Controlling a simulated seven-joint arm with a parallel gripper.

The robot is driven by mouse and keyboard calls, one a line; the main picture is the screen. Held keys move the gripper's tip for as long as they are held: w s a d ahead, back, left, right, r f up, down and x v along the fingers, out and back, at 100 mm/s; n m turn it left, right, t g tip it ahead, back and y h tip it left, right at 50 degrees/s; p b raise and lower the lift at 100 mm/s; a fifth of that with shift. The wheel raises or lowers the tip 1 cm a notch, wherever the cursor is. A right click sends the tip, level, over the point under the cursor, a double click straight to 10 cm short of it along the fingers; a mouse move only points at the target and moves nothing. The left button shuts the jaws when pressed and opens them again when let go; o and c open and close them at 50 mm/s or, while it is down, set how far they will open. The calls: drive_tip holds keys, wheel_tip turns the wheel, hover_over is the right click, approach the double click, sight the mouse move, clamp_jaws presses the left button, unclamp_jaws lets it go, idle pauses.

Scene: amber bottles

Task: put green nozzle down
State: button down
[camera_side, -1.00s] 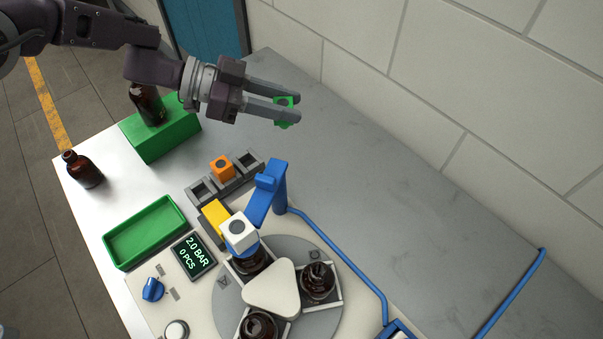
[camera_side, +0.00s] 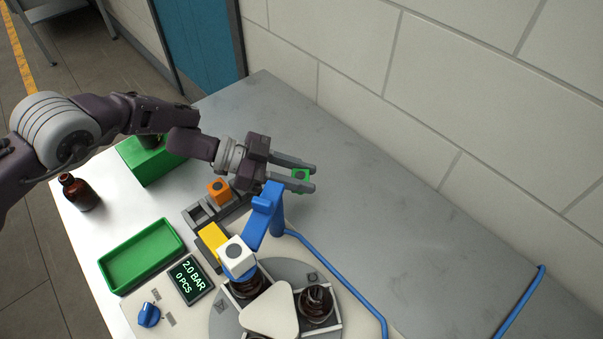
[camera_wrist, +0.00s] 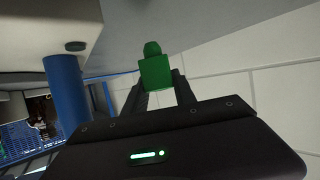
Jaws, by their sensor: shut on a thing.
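My gripper (camera_side: 306,180) is shut on the green nozzle (camera_side: 300,174), a small green block with a dark round mark on its face. In the wrist view the green nozzle (camera_wrist: 155,71) sits between the two fingertips, with a narrower knob at its end. In the side view the gripper is behind and right of the blue post (camera_side: 267,207). I cannot tell its exact height above the table. The nozzle rack (camera_side: 208,209) holds an orange nozzle (camera_side: 218,191) and a yellow nozzle (camera_side: 213,236); my gripper partly hides its far end. A white nozzle (camera_side: 235,252) is at the blue arm's head.
A turntable (camera_side: 218,315) with brown bottles (camera_side: 316,302) is at the front. An empty green tray (camera_side: 141,256), a display (camera_side: 188,279) and a brown bottle (camera_side: 78,192) are at left. The grey table right of the gripper (camera_side: 400,230) is clear.

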drive_tip(key=shift+f, duration=0.3)
drive_tip(key=shift+f, duration=0.25)
drive_tip(key=c, duration=1)
unclamp_jaws()
drive_tip(key=shift+r, duration=0.1)
drive_tip(key=v, duration=0.8)
drive_tip(key=r+v, duration=0.1)
drive_tip(key=v, duration=0.3)
drive_tip(key=shift+r, duration=0.1)
